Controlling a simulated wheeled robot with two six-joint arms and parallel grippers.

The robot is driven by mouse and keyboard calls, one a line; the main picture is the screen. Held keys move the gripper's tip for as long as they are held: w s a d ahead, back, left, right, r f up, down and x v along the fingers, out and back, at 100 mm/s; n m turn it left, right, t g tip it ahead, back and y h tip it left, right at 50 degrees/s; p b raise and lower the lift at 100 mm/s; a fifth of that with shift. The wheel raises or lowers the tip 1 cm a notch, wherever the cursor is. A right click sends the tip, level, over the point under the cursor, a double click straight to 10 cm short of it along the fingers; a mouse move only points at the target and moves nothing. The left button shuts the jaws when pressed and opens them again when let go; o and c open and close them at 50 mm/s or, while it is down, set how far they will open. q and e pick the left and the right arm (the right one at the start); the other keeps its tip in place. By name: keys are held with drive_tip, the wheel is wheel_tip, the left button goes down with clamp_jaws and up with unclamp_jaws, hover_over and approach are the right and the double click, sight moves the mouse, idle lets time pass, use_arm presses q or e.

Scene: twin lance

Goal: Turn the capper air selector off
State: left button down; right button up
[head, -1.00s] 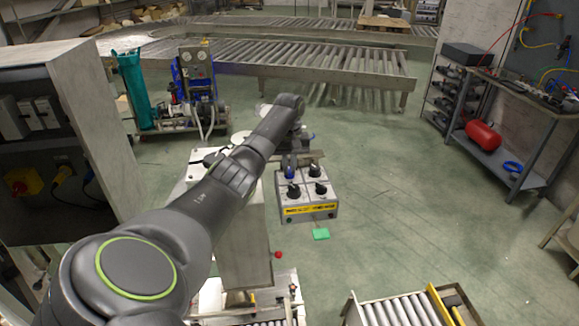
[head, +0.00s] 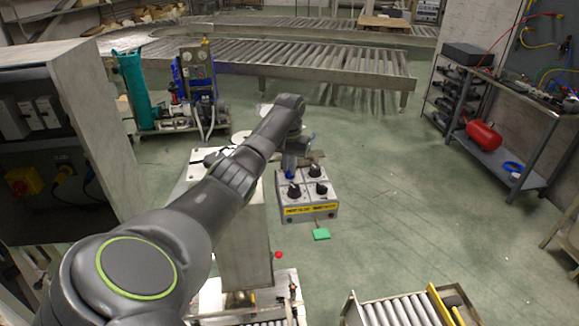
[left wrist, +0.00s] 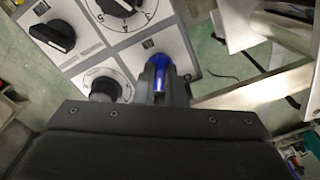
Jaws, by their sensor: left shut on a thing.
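A grey control box (head: 327,203) with several knobs on pale panels and a yellow label strip stands near the middle of the head view. The label text is too small to read. A blue knob (left wrist: 160,64) sits on one panel in the left wrist view, between the fingers of my left gripper (left wrist: 165,80). The left gripper is shut on this blue knob. In the head view the gripper (head: 291,163) comes down on the box's back-left part. Black knobs (left wrist: 52,37) sit on the other panels. My right gripper is not in view.
A pale stand (head: 243,240) is left of the box, below my left arm. A green piece (head: 321,234) is at the box's front. A roller conveyor (head: 400,312) lies in the foreground. Open green floor lies right of the box.

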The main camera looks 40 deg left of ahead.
use_arm(q)
drive_tip(key=shift+r, duration=0.1)
drive_tip(key=c, duration=1.5)
unclamp_jaws()
drive_tip(key=shift+w, duration=0.1)
